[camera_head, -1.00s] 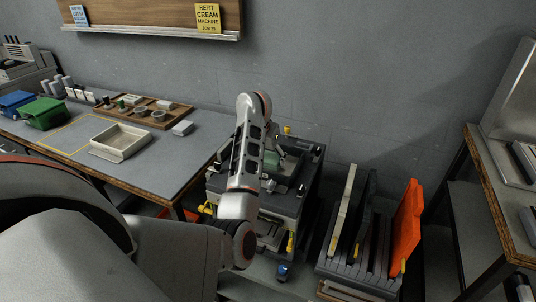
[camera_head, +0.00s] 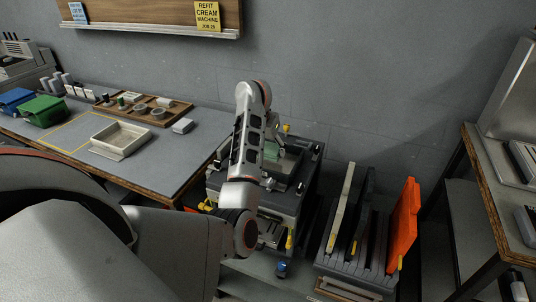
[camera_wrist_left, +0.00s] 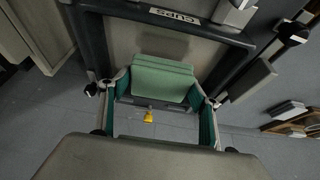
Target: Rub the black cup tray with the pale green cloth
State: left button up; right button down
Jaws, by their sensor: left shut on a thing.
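The pale green cloth (camera_wrist_left: 163,78) is a folded pad between the teal-lined fingers of my left gripper (camera_wrist_left: 160,97). The gripper is shut on it. The black cup tray (camera_wrist_left: 222,36) has a raised dark rim, a grey floor and a "CUPS" label. The cloth is over the tray's floor; whether it touches cannot be told. In the head view the tray (camera_head: 293,181) is on top of the boxy machine, and the cloth (camera_head: 271,152) shows partly behind my left arm. My right gripper is not in view.
A rack with upright panels, one orange (camera_head: 405,226), stands right of the machine (camera_head: 268,203). A workbench (camera_head: 60,138) at left holds a pale open tray (camera_head: 121,139) and green and blue bins. Another bench is at far right. A grey wall is behind.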

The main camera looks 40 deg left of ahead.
pick_arm(q)
jog(key=shift+s+r+p, duration=0.1)
jog(key=shift+r+p, duration=0.25)
jog(key=shift+r, duration=0.6)
jog(key=shift+r+p, duration=0.4)
jog(key=shift+r, duration=0.3)
jog(key=shift+r+p, duration=0.4)
jog(key=shift+r, duration=0.6)
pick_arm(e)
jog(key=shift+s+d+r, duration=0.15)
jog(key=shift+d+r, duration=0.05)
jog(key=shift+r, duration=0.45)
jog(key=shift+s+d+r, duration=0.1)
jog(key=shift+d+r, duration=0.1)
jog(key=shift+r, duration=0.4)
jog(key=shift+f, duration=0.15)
